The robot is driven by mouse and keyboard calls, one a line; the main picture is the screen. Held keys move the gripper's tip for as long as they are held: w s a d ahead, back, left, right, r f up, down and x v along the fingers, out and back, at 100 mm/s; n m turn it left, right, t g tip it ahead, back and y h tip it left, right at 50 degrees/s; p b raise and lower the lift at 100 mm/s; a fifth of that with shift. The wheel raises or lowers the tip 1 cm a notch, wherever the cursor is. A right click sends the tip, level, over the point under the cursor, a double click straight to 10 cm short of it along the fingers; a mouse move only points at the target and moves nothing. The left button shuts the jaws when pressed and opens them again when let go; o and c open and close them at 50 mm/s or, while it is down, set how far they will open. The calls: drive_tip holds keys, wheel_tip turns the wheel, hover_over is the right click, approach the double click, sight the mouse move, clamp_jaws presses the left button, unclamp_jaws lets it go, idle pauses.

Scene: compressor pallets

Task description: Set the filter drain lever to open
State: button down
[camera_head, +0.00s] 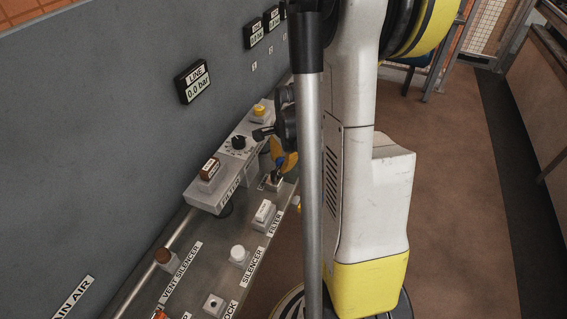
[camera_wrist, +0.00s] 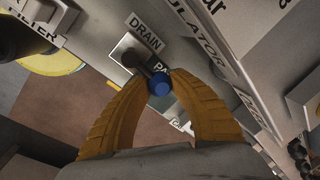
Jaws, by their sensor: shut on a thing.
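The drain lever is a short black lever (camera_wrist: 134,59) with a blue round end (camera_wrist: 159,85). It stands on a pale plate (camera_wrist: 123,50) beside a DRAIN label (camera_wrist: 146,33) in the wrist view. My gripper (camera_wrist: 157,78) has yellow-orange ribbed fingers, one on each side of the lever's blue end, and is shut on it. A second label below DRAIN is partly hidden by the fingers. In the head view my gripper (camera_head: 284,160) is at the right edge of the panel, with the lever mostly hidden there.
A grey wall with a LINE readout (camera_head: 194,83) showing 0.0 bar stands at the left. Open brown floor lies to the right.

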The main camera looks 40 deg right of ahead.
drive_tip(key=c, duration=1.1)
unclamp_jaws()
drive_tip(key=shift+c, duration=0.2)
wheel_tip(320, 180, up, 12)
drive_tip(key=s, duration=0.2)
drive_tip(key=shift+a, duration=0.2)
drive_tip(key=shift+a+f, duration=0.1)
drive_tip(key=shift+a, duration=0.05)
